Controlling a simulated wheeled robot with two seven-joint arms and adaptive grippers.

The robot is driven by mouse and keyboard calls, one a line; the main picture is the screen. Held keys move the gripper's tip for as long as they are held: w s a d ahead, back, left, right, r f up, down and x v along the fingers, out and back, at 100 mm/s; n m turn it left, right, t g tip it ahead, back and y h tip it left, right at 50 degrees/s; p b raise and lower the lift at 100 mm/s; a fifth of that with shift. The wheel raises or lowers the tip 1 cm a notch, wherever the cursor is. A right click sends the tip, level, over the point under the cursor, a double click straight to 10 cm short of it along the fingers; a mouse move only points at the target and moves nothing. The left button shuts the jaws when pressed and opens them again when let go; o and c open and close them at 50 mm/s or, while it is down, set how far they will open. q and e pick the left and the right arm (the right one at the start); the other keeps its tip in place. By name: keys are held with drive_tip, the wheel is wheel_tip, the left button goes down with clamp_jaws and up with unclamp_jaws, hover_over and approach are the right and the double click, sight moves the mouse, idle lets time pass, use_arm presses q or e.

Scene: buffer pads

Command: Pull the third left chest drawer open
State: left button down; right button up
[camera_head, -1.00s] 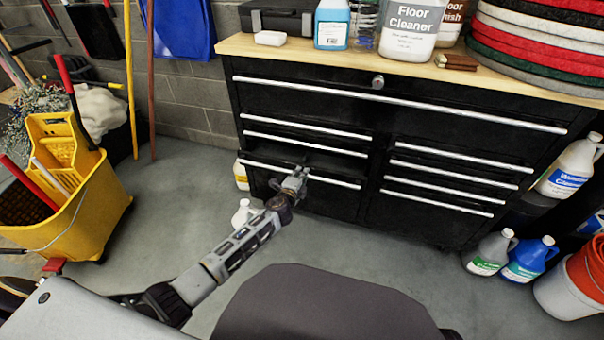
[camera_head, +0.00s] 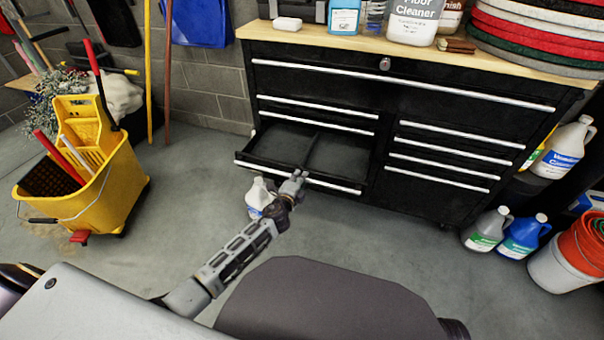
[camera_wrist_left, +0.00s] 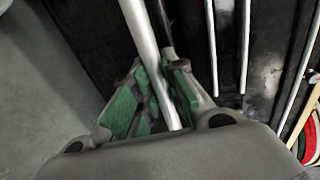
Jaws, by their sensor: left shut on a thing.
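The black chest (camera_head: 436,100) stands against the wall with two columns of drawers under one wide top drawer. Its third left drawer (camera_head: 285,146) is pulled well out, and its inside shows empty with a divider down the middle. My left gripper (camera_head: 297,178) is at the front of this drawer, near the middle of its silver handle bar (camera_head: 330,186). In the left wrist view the green-padded fingers (camera_wrist_left: 154,94) are shut around the handle bar (camera_wrist_left: 143,35). My right gripper is not in view.
A white jug (camera_head: 259,196) stands on the floor beside my left gripper, in front of the drawer. A yellow mop bucket (camera_head: 120,190) is at the left. Jugs (camera_head: 487,230) and an orange bucket (camera_head: 585,245) are at the right. Grey floor lies open in front of the chest.

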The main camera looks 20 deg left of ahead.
use_arm(q)
drive_tip(key=shift+s, duration=1.15)
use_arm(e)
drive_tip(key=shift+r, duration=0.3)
use_arm(q)
drive_tip(key=c, duration=1.7)
unclamp_jaws()
drive_tip(key=shift+a, duration=0.1)
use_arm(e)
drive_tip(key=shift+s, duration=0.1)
use_arm(q)
drive_tip(key=s+r, duration=0.2)
drive_tip(key=s, duration=0.9)
drive_tip(key=shift+s+a+r, duration=0.15)
drive_tip(key=shift+s, duration=0.25)
